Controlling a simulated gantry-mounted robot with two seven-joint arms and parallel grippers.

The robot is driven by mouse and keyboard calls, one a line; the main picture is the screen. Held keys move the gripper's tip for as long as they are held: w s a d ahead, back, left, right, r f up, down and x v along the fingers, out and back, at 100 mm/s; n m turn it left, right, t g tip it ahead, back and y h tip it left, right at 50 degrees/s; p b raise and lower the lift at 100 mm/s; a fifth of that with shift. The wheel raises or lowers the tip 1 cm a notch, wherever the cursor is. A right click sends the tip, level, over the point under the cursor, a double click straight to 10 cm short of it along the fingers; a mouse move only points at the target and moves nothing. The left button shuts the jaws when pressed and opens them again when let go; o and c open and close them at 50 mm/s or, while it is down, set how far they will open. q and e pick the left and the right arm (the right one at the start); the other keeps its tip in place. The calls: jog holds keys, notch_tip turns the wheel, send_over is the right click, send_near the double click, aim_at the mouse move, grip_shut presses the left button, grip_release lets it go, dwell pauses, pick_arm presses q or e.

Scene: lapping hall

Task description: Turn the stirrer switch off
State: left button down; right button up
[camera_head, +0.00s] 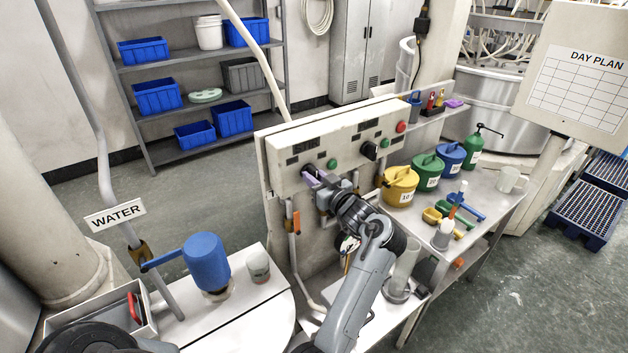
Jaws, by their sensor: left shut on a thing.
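A cream control panel (290,182) stands at the back edge of the bench. It carries a black rotary switch (369,150) on its right half, green buttons (332,163) and a red button (401,126). Small dark label plates (308,146) sit above; their text is too small to read. My left gripper (312,179) is at the panel's left half, its fingers shut on a dark rotary switch (308,170) mostly hidden by them. Which switch is the stirrer's, and the held knob's pointing direction, I cannot tell. My right gripper is not in view.
Yellow (400,187), green (428,173) and blue (450,160) cans stand right of the panel. A glass cylinder (403,268) stands near my left arm. A blue-topped container (206,262) and a tray (88,317) are at left. Pipes run below the panel.

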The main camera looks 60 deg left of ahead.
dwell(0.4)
pick_arm(q)
jog(key=c, duration=1)
grip_release()
jog(key=shift+c, duration=0.2)
jog(key=shift+d, duration=0.1)
jog(key=d+b, duration=0.1)
jog(key=d, duration=0.9)
jog(key=shift+w+d, duration=0.35)
jog(key=shift+a, duration=0.1)
